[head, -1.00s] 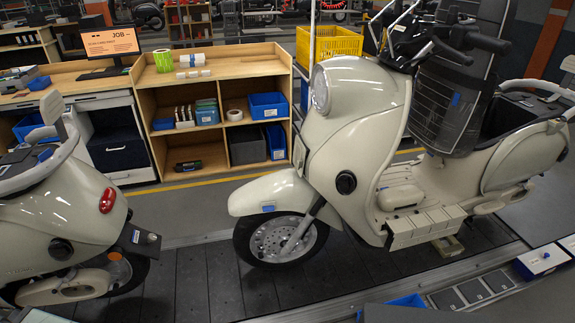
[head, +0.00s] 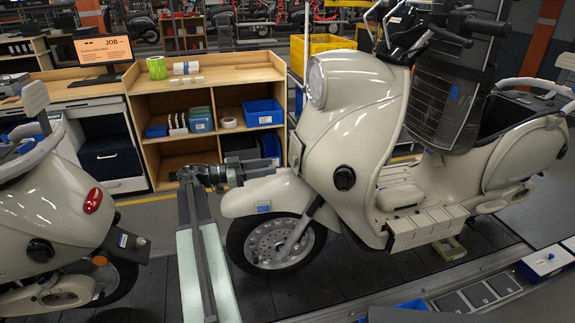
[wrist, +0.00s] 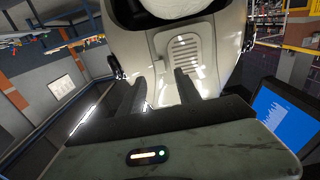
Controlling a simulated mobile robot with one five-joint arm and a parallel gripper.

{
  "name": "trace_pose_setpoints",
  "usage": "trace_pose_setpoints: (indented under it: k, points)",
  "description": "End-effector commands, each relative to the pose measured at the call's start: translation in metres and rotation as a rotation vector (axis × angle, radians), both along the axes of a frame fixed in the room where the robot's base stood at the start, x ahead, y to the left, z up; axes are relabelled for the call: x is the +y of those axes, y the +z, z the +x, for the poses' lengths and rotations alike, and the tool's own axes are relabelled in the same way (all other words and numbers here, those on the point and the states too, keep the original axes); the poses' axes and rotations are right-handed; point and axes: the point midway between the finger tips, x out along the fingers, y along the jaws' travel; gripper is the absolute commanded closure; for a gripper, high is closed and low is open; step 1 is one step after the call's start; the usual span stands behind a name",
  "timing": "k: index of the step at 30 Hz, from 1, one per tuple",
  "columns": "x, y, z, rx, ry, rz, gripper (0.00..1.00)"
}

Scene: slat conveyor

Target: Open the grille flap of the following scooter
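The following scooter (head: 365,150) is cream and stands on the right in the head view, its front facing left. The wrist view shows its front shield with the slotted grille flap (wrist: 184,52) below the headlight (wrist: 176,6). In the head view my gripper (head: 262,170) is left of the front shield, above the front fender. In the wrist view my gripper (wrist: 160,88) has its two fingers apart and nothing between them. They point at the shield just below and left of the slots.
A wooden shelf (head: 160,92) with blue bins and a monitor (head: 103,50) are behind. The slat conveyor floor (head: 160,292) is clear between the scooters.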

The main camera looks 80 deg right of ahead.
Motion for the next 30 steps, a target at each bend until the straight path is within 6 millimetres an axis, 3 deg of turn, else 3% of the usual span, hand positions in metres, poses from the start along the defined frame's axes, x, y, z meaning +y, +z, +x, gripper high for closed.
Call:
trace_pose_setpoints:
  k: [12, 23, 24, 28, 30]
  points:
    - [-0.027, 0.0, -0.058, -0.001, 0.001, 0.005, 0.6]
    - [-0.032, -0.001, -0.068, -0.002, 0.004, 0.006, 0.6]
    - [-0.032, -0.001, -0.067, -0.002, 0.004, 0.006, 0.63]
    - [-0.032, -0.001, -0.067, -0.002, 0.005, 0.006, 0.99]
    - [-0.032, -0.001, -0.067, -0.002, 0.005, 0.006, 1.0]
